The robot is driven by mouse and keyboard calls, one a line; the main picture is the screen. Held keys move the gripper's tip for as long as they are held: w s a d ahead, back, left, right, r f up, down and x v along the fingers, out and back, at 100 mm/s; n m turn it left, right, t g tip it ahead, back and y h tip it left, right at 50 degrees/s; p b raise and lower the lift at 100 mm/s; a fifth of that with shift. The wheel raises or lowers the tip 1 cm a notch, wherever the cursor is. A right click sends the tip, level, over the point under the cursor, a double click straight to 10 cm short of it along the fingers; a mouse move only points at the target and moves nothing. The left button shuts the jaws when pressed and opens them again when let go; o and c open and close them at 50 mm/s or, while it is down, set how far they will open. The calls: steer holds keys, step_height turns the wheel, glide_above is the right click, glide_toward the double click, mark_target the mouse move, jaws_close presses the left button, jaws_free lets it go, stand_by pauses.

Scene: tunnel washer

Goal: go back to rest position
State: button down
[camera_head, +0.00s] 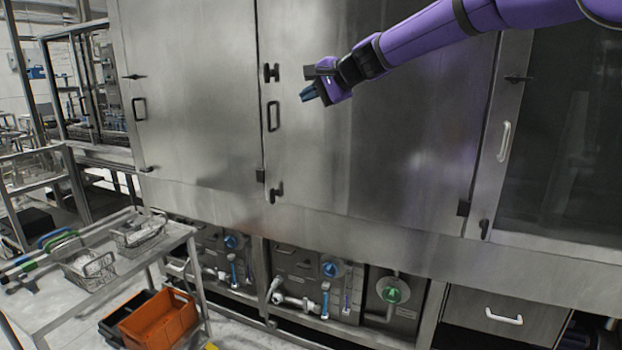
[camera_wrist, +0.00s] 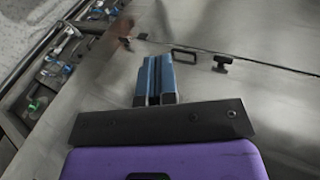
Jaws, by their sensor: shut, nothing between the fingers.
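My gripper (camera_head: 309,94) is at the end of my purple arm, which reaches in from the upper right in the head view. It is in front of the steel washer doors (camera_head: 400,130), close to the seam between two panels. In the wrist view, my gripper (camera_wrist: 156,68) has its blue fingers side by side and together, with nothing held. A black door handle (camera_head: 273,116) and a latch above it (camera_head: 271,73) are just left of the fingers. In the wrist view the handle (camera_wrist: 184,56) lies beyond the fingertips. I cannot tell the exact gap.
A metal cart (camera_head: 190,236) with wire baskets (camera_head: 138,232) stands at lower left. An orange bin (camera_head: 160,320) and a black bin (camera_head: 112,322) sit under it. Valves, such as a green one (camera_head: 394,291), line the washer's lower bays. A glass door with a handle (camera_head: 504,141) is at right.

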steer(key=s+d+f+n+h, duration=0.1)
steer(key=s+d+n+h, duration=0.15)
steer(key=s+d, duration=0.8)
steer(key=s+d+f+n+h, duration=0.1)
steer(key=s+d+n+h, duration=0.15)
steer(key=s+d, duration=0.8)
steer(key=s+d+f+g+h, duration=0.1)
steer(key=s+d+f, duration=0.4)
steer(key=s, duration=0.7)
steer(key=s+d+f+n+h, duration=0.1)
steer(key=s+d+f+h, duration=0.3)
steer(key=s, duration=0.8)
steer(key=shift+s+d+f+g, duration=0.15)
steer(key=shift+d+f+g, duration=0.25)
steer(key=shift+f, duration=0.4)
